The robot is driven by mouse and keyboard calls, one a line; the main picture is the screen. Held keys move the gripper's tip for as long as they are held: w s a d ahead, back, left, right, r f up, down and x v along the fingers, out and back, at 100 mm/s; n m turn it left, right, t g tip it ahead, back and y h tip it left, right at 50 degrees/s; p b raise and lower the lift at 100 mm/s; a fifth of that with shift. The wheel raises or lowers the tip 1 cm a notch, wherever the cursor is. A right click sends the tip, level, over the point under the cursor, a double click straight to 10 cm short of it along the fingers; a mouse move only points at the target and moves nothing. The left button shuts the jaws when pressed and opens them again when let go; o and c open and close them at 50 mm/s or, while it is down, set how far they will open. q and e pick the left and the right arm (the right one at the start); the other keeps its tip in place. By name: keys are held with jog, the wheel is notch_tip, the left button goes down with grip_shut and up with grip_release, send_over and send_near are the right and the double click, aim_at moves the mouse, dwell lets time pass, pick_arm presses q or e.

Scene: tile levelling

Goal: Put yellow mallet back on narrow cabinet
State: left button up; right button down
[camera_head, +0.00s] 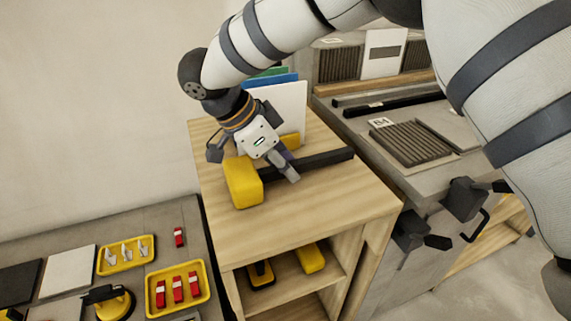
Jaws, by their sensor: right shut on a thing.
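The yellow mallet, with its yellow block head (243,184) and black handle (325,160), is at the wooden top of the narrow cabinet (300,205). It lies roughly flat, with the head to the left and the handle reaching right. It appears to rest on the top, but I cannot tell whether it touches fully. My right gripper (289,171) comes down from above and is shut on the handle near the head. Its fingers hide part of the handle. My left gripper is not in view.
Upright panels (289,108) stand at the cabinet's back, with a small yellow thing (290,141) before them. Yellow items (310,257) sit on the shelf below. A yellow tray (205,293) with red pieces lies left. A grey counter (440,165) stands right. The cabinet top's front is clear.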

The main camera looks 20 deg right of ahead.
jog(key=c, duration=1.4)
grip_release()
